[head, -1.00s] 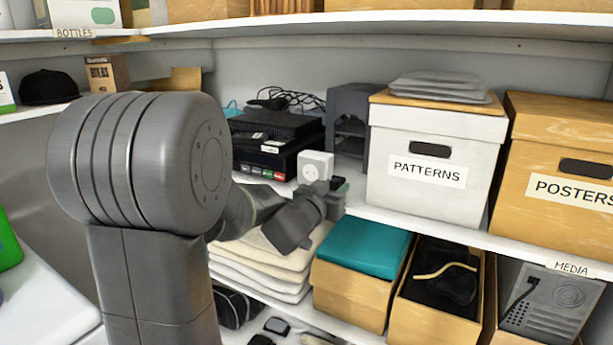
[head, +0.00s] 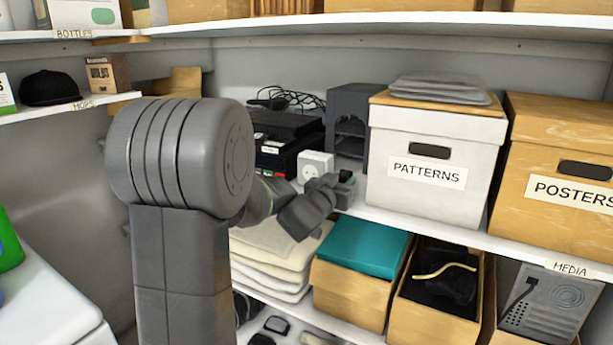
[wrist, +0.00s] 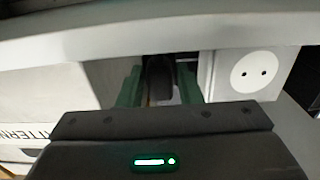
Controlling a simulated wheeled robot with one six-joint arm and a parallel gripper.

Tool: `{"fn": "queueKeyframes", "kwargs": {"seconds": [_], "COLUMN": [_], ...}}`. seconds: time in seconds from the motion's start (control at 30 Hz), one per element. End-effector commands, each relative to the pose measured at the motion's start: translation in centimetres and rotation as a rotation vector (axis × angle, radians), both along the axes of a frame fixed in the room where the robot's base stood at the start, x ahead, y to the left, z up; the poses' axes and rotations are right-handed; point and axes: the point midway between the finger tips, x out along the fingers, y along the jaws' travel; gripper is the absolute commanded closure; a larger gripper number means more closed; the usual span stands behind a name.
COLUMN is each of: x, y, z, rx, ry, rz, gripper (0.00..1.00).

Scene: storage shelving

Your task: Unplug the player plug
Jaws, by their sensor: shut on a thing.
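A white socket block (head: 316,165) stands at the front edge of the middle shelf. My gripper (head: 343,184) is just right of the block in the head view, in front of the shelf edge. In the wrist view my gripper (wrist: 160,88) has its green fingers closed around a dark plug (wrist: 159,72), apart from the socket face. The plug's pins and its cord cannot be made out. The black player boxes (head: 287,125) sit left of and behind the block, partly hidden by my arm.
A PATTERNS box (head: 420,202) stands close right of my gripper, and a POSTERS box (head: 545,240) is beyond it. A dark grey stand (head: 347,110) is behind. Folded cloths (head: 275,262) and a teal-lidded box (head: 362,245) are on the shelf below.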

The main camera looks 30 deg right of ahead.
Motion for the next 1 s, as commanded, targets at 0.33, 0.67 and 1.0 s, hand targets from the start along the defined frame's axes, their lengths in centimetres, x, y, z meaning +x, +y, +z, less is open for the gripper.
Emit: {"fn": "queueKeyframes", "kwargs": {"seconds": [0.33, 0.67, 1.0], "x": [0.8, 1.5, 2.4], "y": [-1.6, -3.1, -4.6], "z": [0.0, 0.0, 0.0], "rx": [0.0, 0.001, 0.0], "ry": [-0.001, 0.0, 0.0], "rz": [-0.002, -0.001, -0.001], "gripper": [1.0, 1.0, 1.0]}}
